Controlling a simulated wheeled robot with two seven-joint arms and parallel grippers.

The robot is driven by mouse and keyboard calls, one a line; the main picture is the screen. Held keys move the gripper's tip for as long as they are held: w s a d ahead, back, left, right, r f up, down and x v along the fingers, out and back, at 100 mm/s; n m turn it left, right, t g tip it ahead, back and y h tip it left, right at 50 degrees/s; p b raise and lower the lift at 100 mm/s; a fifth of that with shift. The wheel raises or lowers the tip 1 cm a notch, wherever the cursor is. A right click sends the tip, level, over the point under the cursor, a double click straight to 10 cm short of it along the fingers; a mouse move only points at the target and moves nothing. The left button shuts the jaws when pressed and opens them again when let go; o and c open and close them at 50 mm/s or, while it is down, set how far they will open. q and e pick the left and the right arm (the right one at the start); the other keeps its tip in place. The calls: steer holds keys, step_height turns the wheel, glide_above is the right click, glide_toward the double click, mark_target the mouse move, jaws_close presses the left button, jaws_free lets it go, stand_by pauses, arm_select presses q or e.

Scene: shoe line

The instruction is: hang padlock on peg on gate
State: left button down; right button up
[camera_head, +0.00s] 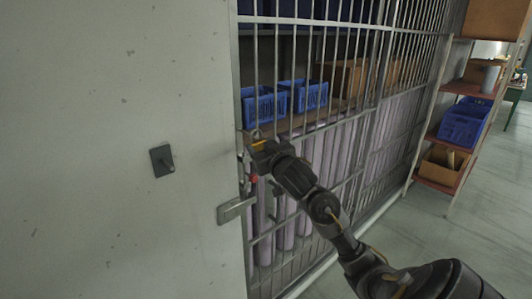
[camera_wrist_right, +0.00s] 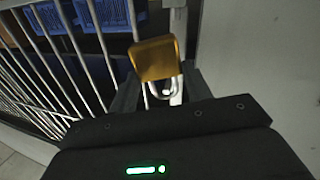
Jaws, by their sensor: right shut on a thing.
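My right gripper (camera_head: 263,150) is at the left edge of the barred gate (camera_head: 345,27), beside the grey wall. It is shut on the padlock (camera_head: 259,144), which shows as a small gold patch at the fingertips. In the right wrist view the gold padlock body (camera_wrist_right: 155,58) sits between the dark fingers, and part of its pale shackle (camera_wrist_right: 166,92) shows below it. A dark square plate with a short peg (camera_head: 163,161) is on the grey wall, left of the gripper and apart from the padlock. My left gripper is not in view.
A metal latch (camera_head: 235,209) bridges the wall and gate edge below my gripper. Blue crates (camera_head: 264,105) stand on a shelf behind the bars. A rack with a blue bin (camera_head: 464,124) stands at the right, with clear floor (camera_head: 480,215) near it.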

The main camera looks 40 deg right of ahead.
mark_target(256, 149)
steer(key=shift+w+f+b, duration=0.15)
steer(key=shift+w+b, duration=0.55)
steer(key=shift+w, duration=0.45)
steer(key=shift+w+f+b, duration=0.35)
steer(key=shift+w+b, duration=0.1)
steer(key=shift+w, duration=0.25)
steer(key=o, duration=1.2)
steer(key=shift+d+f, duration=0.1)
